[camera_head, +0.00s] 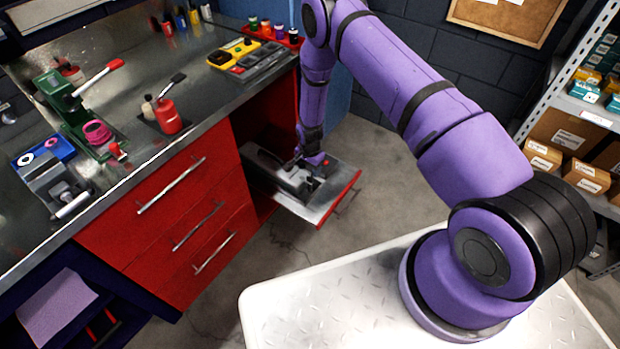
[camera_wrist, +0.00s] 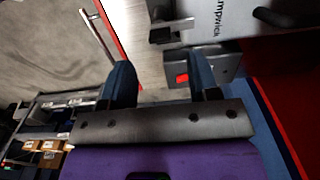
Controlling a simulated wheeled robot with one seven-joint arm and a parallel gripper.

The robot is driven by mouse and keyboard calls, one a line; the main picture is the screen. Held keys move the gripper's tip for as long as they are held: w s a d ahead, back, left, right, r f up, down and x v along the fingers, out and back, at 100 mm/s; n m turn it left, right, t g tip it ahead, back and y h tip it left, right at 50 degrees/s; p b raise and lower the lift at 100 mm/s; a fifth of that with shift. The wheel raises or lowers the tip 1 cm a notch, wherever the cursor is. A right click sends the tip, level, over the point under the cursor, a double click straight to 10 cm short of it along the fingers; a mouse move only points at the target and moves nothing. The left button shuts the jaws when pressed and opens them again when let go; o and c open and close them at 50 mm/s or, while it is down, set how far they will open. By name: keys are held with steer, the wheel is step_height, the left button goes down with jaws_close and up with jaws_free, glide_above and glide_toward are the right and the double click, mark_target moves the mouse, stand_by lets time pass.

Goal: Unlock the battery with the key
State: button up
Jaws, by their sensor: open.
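A grey case with dark lettering ending in "mpwick" (camera_wrist: 225,16), which looks like the battery, fills the top right of the wrist view. In the head view, a grey unit (camera_head: 285,176) lies on the pulled-out shelf, partly hidden by my arm. A smaller grey block (camera_wrist: 229,60) with a red patch (camera_wrist: 182,79) sits below the case, beside my right finger. I cannot tell whether the red patch is part of a key; no key is clearly visible. My gripper (camera_wrist: 162,78) is open, its dark fingers spread over the shelf, with nothing clearly held.
The pull-out shelf (camera_head: 322,212) has a red front and extends from the red cabinet (camera_head: 180,215). A tool-covered workbench (camera_head: 200,95) stands above. Clear floor (camera_head: 375,170) lies right of the shelf. Metal racks with boxes (camera_head: 562,140) stand far right.

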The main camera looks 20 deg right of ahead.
steer(key=shift+f, duration=3.15)
steer(key=c, duration=0.9)
